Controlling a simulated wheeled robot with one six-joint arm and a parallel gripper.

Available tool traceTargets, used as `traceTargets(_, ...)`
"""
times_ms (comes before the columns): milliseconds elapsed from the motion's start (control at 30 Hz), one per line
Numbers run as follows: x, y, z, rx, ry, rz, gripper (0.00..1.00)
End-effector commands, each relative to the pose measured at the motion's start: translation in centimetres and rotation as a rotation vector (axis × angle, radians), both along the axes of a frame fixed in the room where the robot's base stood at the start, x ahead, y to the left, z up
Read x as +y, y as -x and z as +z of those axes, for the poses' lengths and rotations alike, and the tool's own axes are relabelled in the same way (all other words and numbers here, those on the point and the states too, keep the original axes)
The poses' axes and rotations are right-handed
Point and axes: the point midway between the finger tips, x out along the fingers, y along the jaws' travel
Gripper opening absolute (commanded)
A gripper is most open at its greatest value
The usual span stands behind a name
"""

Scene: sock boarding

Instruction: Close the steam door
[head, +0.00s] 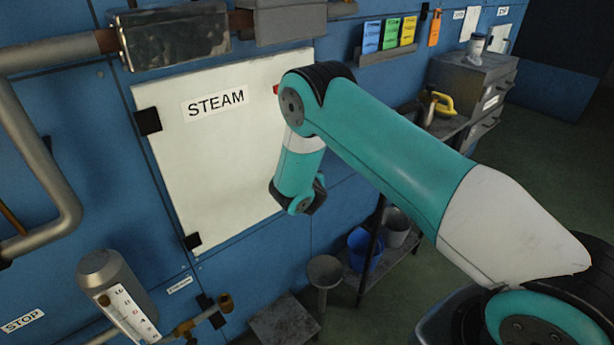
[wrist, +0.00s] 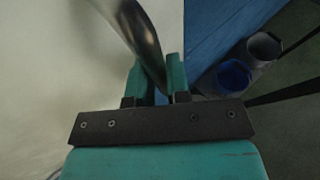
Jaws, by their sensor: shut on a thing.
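The steam door (head: 215,165) is a white panel labelled STEAM, with dark hinges (head: 147,121) on its left edge. In the head view it lies flat or nearly flat against the blue wall; my arm covers part of its right side, so I cannot tell if it is fully shut. In the wrist view the pale door face (wrist: 40,70) fills the left. My gripper (wrist: 160,72) has its two teal fingers shut around a curved metal door handle (wrist: 143,38). The fingers and handle are hidden behind my arm in the head view.
A blue bucket (head: 364,250) and a grey bucket (head: 397,228) sit on a low rack at the right. A funnel-topped stand (head: 325,272) is below the door. A gauge cylinder (head: 118,285) and pipes (head: 40,170) are at left. Open floor lies at far right.

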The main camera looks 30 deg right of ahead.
Motion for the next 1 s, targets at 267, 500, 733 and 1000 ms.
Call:
traceTargets(267,-0.96,-0.12,0.06,-0.008,-0.006,-0.013,0.00)
traceTargets(500,-1.29,-0.23,0.26,-0.016,-0.008,-0.014,0.00)
traceTargets(733,-1.26,-0.18,0.24,-0.014,-0.008,-0.014,0.41)
traceTargets(1000,-0.95,-0.08,0.18,-0.012,-0.009,-0.009,0.41)
